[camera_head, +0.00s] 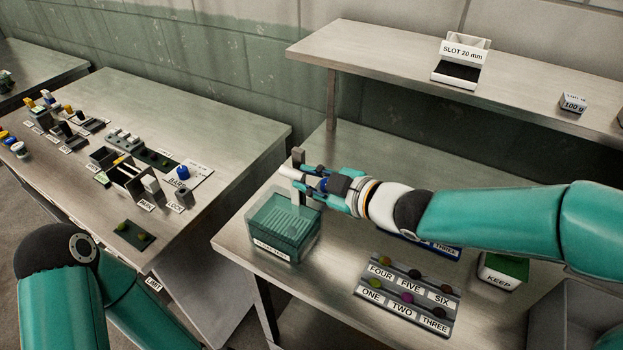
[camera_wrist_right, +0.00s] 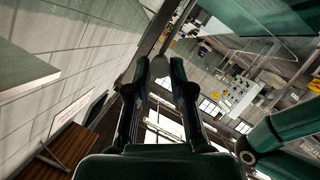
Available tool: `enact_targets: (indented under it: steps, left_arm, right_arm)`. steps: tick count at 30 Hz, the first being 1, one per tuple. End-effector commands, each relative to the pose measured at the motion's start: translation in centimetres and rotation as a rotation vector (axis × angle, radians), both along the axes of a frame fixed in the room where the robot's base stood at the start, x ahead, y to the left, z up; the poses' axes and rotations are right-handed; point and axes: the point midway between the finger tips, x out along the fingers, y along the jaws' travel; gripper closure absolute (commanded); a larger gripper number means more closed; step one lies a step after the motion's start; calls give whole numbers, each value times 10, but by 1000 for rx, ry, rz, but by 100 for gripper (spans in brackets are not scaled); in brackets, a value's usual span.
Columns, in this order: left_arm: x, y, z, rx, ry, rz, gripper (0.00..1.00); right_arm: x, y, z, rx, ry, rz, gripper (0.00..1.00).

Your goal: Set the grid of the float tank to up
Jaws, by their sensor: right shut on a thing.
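The float tank (camera_head: 284,238) is a clear box with teal liquid and a label on its front, near the left edge of the nearer table. A ribbed grid shows inside it. A pale handle piece (camera_head: 291,172) with a dark upright stands at the tank's back. My right gripper (camera_head: 308,183) comes in from the right and is shut on the handle just above the tank's back right. Its fingers hide part of the handle. In the right wrist view the two fingers (camera_wrist_right: 160,75) stand with a gap between them, and what they grip is hard to make out.
A panel with coloured balls labelled ONE to SIX (camera_head: 408,294) lies right of the tank. A green-topped KEEP box (camera_head: 503,270) is farther right. A raised shelf (camera_head: 390,68) runs behind, with a SLOT 20 mm box (camera_head: 461,62). A second table (camera_head: 225,133) stands left.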

Motion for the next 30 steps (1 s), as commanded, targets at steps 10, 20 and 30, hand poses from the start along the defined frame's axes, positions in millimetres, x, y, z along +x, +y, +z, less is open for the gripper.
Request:
enact_targets:
  steps: [10, 20, 30]
  left_arm:
    - [0, 0, 47, 0, -1, 0, 60]
    - [0, 0, 44, 0, 0, 0, 60]
    - [0, 0, 44, 0, 0, 0, 60]
  right_arm:
    - [-1, 1, 53, 0, -1, 3, 100]
    - [0, 1, 53, 3, -6, 3, 73]
    - [0, 1, 52, 2, -3, 1, 53]
